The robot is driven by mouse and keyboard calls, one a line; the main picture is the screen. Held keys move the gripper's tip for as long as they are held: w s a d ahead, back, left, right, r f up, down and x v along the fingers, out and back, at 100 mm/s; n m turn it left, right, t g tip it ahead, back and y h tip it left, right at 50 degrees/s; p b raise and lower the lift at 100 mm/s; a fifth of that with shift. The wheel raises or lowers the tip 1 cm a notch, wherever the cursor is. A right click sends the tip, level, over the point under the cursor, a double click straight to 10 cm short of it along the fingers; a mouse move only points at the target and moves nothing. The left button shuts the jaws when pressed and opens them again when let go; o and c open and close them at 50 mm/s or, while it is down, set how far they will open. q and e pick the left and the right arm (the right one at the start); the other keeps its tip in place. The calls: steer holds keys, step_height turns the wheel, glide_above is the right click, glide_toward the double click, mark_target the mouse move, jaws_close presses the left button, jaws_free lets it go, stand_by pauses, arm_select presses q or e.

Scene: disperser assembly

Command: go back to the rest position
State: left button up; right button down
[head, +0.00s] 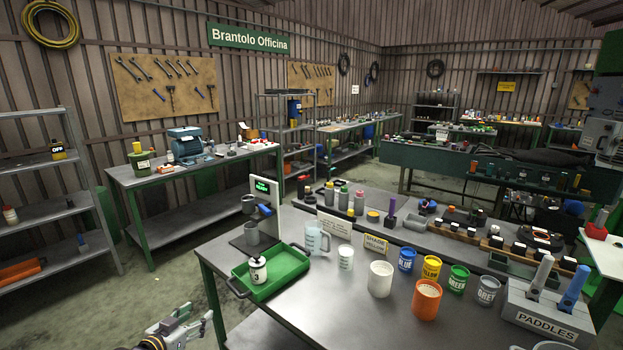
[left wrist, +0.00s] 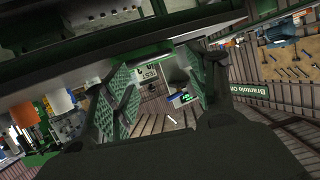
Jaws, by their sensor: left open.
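My left gripper (head: 190,322) is at the bottom edge of the head view, left of the workbench's front corner and in front of the green tray. In the left wrist view its two green-padded fingers (left wrist: 156,88) stand apart with nothing gripped between them. The workbench (head: 330,290) spans the lower right of the head view. The green tray (head: 290,278) lies at its left end, and a white bottle marked 3 (head: 258,271) stands upright in it. My left gripper is apart from both. My right gripper cannot be made out.
Behind the tray stand a grey dispenser (head: 250,233) and a clear jug (head: 317,240). Several cups, including an orange one (head: 426,299), stand along the bench. A grey paddle holder (head: 545,316) is at the right. The floor left of the bench (head: 180,275) is clear.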

arm_select(q)
steer(key=s+a+f+g+y, duration=0.1)
steer(key=s+a+f+y, duration=0.1)
steer(key=a+f, duration=0.65)
steer(key=s+a+f+g+y, duration=0.15)
steer(key=a+f, duration=0.35)
steer(key=f, duration=0.6)
steer(key=s+a+f+n+g+y, duration=0.1)
steer(key=s+a+f+g, duration=0.1)
steer(key=s+f, duration=0.7)
steer(key=s+a+f+g+y, duration=0.1)
steer(key=s+a+f+g, duration=0.1)
steer(key=s+f, duration=0.75)
steer(key=s+d+f+g, duration=0.2)
steer(key=s+d+f, duration=0.1)
steer(key=s+f, duration=0.55)
steer(key=s+d+f+g, duration=0.2)
steer(key=s+d+f, duration=0.2)
steer(key=s+f, duration=0.5)
steer(key=s+d+f+g+h, duration=0.1)
steer(key=s+d+f+h, duration=0.1)
steer(key=s+d, duration=1.1)
steer(key=d+f, duration=0.1)
steer(key=d, duration=0.2)
steer(key=shift+d+f+g, duration=0.2)
steer(key=shift+g, duration=0.15)
